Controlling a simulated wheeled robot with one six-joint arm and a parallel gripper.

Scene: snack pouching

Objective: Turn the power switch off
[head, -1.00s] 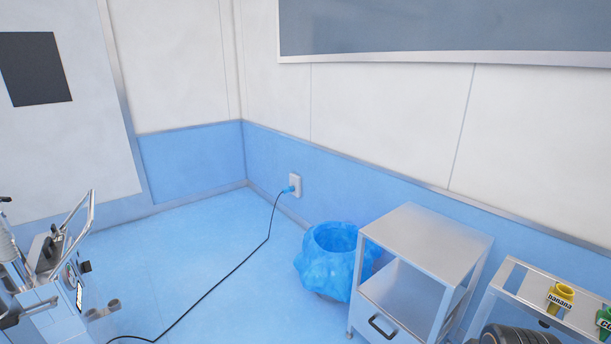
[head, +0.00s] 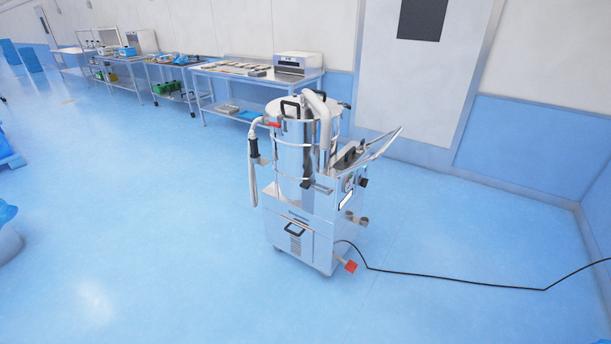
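A steel machine (head: 293,160) with a tall cylinder on a wheeled cabinet stands in the middle of the head view. A small control panel (head: 346,199) is on its right side, seen at a steep angle, with a dark knob-like part (head: 363,183) near it. I cannot make out which part is the power switch or how it is set. A black power cable (head: 450,274) runs from the machine's base across the floor to the right. My gripper is not in view.
Steel tables (head: 262,84) with trays and boxes line the back wall. A door (head: 412,80) is behind the machine. A red pedal-like part (head: 351,266) sticks out low at its base. The blue floor (head: 150,220) is open in front and left.

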